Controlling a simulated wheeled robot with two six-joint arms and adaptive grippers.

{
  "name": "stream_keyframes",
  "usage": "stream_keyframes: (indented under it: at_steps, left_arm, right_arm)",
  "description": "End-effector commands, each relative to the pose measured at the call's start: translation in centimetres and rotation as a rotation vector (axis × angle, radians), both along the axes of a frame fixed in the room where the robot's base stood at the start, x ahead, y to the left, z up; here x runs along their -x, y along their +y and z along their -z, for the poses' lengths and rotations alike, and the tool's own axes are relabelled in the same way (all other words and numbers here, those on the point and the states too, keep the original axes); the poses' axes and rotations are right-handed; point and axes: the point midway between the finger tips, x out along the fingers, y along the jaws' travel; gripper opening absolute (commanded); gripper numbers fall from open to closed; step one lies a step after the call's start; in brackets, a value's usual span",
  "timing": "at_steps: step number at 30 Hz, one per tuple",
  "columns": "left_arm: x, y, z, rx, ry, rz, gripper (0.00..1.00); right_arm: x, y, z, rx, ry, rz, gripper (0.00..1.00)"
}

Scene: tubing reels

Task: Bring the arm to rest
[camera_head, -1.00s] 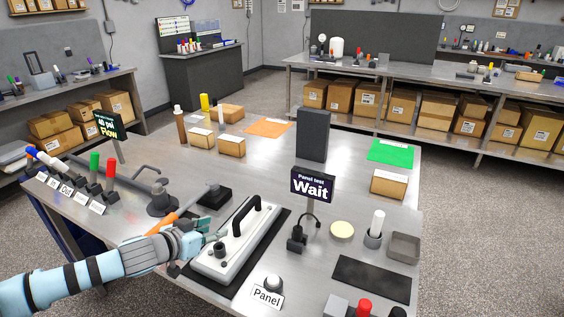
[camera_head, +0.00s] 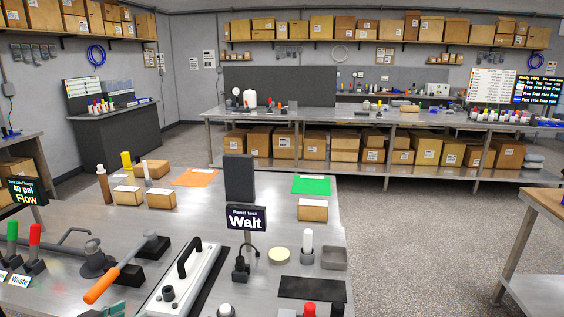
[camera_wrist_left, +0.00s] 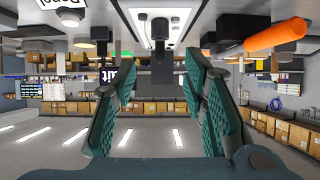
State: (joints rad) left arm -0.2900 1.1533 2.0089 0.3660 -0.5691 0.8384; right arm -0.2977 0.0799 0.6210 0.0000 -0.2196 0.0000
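My left gripper shows only as a teal fingertip at the bottom edge of the head view (camera_head: 112,309), next to the orange-handled lever (camera_head: 118,270). In the left wrist view, which is upside down, my left gripper (camera_wrist_left: 160,90) has its two teal fingers spread apart with nothing between them. The white panel device (camera_head: 182,283) with a black handle lies just right of the gripper in the head view. In the wrist view the orange handle (camera_wrist_left: 276,36) is off to the right side, apart from the fingers. My right gripper is in neither view.
The "Panel test Wait" sign (camera_head: 246,218) stands behind the panel device. Cardboard boxes (camera_head: 160,198), a green sheet (camera_head: 311,185) and a dark upright block (camera_head: 239,178) stand farther back on the bench. The floor (camera_head: 420,240) to the right is clear.

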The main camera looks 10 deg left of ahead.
Motion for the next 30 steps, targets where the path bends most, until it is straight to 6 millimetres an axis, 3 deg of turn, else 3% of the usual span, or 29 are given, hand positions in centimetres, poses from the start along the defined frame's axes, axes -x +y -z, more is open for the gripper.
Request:
stream_keyframes:
  at_steps: [5,11,17,20,25,29,30]
  left_arm:
    - [-0.1,-0.1,-0.2,-0.089,-0.013,0.06,0.39]
    - [0.2,3.9,0.9,-0.263,0.0,0.071,0.39]
    - [1.2,8.4,3.9,-0.386,0.045,0.04,0.39]
    - [2.5,11.2,6.8,-0.443,0.093,0.01,0.39]
    - [7.1,15.3,14.3,-0.517,0.229,-0.046,0.39]
    - [13.8,16.2,23.0,-0.532,0.397,-0.077,0.39]
    - [16.5,15.7,26.3,-0.525,0.462,-0.08,0.39]
  right_arm:
    - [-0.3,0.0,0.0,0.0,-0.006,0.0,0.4]
    - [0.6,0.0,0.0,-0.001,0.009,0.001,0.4]
    - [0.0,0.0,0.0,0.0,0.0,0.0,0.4]
    - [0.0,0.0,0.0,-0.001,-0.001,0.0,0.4]
    - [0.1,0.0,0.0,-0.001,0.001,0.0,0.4]
    - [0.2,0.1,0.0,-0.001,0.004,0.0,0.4]
    - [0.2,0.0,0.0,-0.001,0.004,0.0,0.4]
